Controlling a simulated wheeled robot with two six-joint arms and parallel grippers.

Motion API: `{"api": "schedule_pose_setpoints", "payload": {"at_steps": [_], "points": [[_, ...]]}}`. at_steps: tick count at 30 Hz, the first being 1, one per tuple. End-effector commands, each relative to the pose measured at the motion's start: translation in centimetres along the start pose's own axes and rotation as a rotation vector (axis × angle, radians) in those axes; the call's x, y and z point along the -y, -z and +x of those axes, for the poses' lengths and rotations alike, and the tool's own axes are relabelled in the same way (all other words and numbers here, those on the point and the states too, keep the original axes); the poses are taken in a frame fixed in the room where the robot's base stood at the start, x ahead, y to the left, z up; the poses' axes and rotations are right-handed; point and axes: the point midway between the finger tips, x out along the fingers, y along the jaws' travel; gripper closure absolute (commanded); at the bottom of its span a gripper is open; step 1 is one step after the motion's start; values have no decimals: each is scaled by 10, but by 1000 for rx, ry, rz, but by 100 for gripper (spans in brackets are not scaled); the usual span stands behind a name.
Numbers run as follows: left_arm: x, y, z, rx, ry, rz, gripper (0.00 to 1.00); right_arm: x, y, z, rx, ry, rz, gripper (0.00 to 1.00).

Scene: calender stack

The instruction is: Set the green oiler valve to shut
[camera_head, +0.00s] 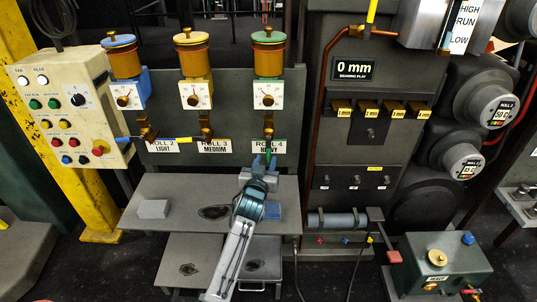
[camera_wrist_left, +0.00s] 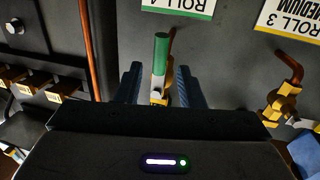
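The green oiler (camera_head: 269,58) hangs above the white ROLL 4 HEAVY label. Its valve has a brass body (camera_head: 268,130) and a green lever (camera_head: 268,153), which points down in the head view. In the left wrist view the green lever (camera_wrist_left: 161,54) stands upright in the picture, running toward the upside-down ROLL 4 label. My left gripper (camera_head: 263,163) is at the lever's lower end. In the wrist view its two dark fingers (camera_wrist_left: 157,85) are apart, one on each side of the valve, with gaps visible. My right gripper is in neither view.
The yellow valve lever (camera_head: 177,140) and blue valve lever (camera_head: 131,139) lie sideways to the left. A grey table (camera_head: 180,187) carries a light grey block (camera_head: 153,209) and a blue block (camera_head: 272,211). A control box (camera_head: 70,110) stands at the left.

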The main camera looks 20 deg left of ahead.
Motion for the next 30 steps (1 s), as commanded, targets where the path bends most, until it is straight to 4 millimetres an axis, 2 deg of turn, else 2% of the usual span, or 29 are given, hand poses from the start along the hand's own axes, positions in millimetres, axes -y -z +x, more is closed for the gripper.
{"api": "schedule_pose_setpoints", "payload": {"at_steps": [3,9,20,25,30], "points": [[0,0,22,0,0,0,65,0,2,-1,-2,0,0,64],[0,-1,43,1,0,1,65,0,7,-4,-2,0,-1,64],[0,-1,48,1,0,0,65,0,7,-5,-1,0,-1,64],[0,-1,48,1,0,0,99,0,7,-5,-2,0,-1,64],[0,-1,48,1,0,0,100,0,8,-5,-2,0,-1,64]]}}
